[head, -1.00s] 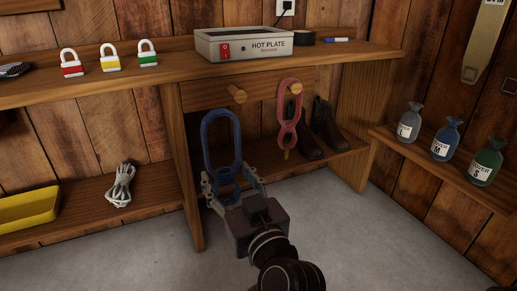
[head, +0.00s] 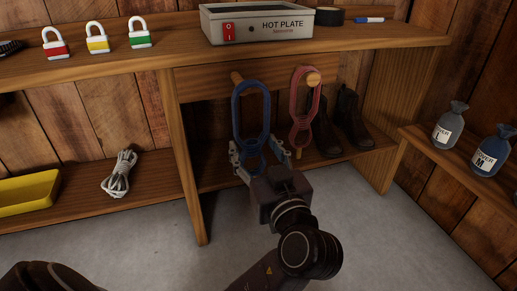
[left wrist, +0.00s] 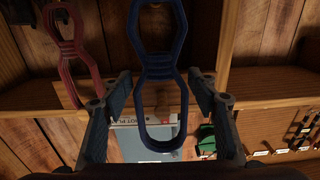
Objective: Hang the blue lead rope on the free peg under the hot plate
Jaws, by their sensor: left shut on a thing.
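The blue lead rope (head: 236,112) is a long upright loop pinched at its lower part. My left gripper (head: 262,153) is shut on its lower end and holds it upright. It also shows in the left wrist view (left wrist: 160,88), between the fingers. The rope's top is at the left wooden peg (head: 236,77) under the hot plate (head: 262,23). The peg's end shows by the loop's upper left edge; I cannot tell whether the loop is around it. A red lead rope (head: 295,108) hangs on the right peg (head: 314,79). My right gripper is not in view.
The wooden bench top (head: 380,42) overhangs the pegs. Dark boots (head: 349,118) stand on the lower shelf behind the red rope. A white cord bundle (head: 119,174) and yellow tray (head: 30,193) lie at left. Labelled bags (head: 449,124) stand at right.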

